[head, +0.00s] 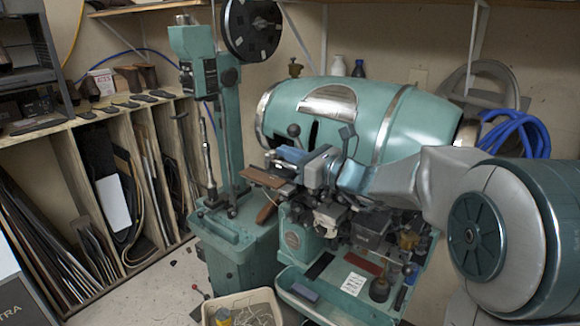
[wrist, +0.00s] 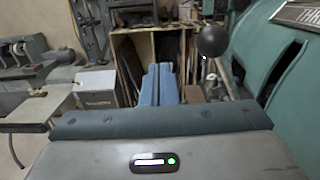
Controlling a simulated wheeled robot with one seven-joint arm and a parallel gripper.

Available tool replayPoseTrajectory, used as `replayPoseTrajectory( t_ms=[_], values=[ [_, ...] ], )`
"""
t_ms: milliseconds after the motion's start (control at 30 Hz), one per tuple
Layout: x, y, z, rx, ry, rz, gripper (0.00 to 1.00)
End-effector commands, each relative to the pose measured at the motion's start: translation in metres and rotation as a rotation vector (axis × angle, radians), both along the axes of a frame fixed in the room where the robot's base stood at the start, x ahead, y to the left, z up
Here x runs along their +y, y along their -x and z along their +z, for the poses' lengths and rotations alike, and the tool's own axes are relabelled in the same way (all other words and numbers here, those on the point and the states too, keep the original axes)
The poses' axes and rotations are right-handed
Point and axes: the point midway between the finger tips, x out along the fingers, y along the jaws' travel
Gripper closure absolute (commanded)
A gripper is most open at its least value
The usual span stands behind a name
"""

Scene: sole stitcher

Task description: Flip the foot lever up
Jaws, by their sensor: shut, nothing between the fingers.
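The green sole stitcher (head: 293,238) stands under a big green barrel-shaped housing (head: 400,120). A lever with a dark ball knob (head: 293,130) stands up by the housing's left part; its lower end is hidden behind my gripper. I take it for the foot lever, but cannot be sure. The knob also shows in the wrist view (wrist: 211,40), to the right of the fingers and apart from them. My gripper (head: 284,154) reaches in from the right, over the machine, just below the knob. In the wrist view its blue fingers (wrist: 158,80) are together and empty.
A green column machine (head: 226,140) with a black wheel stands left of my gripper. Brown pieces (head: 262,178) lie close below the fingertips. A front tray (head: 318,302) holds small tools. A bin (head: 252,302) stands on the floor, and wooden racks (head: 110,190) line the left wall.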

Motion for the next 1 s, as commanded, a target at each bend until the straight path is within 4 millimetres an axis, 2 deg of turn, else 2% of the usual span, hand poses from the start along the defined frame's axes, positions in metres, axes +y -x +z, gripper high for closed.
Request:
replayPoseTrajectory(
  t_ms=[33, 100, 333, 1000],
  values=[
    [-0.005, -0.005, 0.009, -0.001, 0.000, -0.004, 1.00],
    [-0.011, -0.010, 0.015, 0.020, -0.014, -0.008, 1.00],
    [-0.021, -0.023, 0.029, 0.135, -0.098, -0.005, 1.00],
    [-0.023, -0.032, 0.035, 0.213, -0.155, 0.005, 1.00]
  ],
)
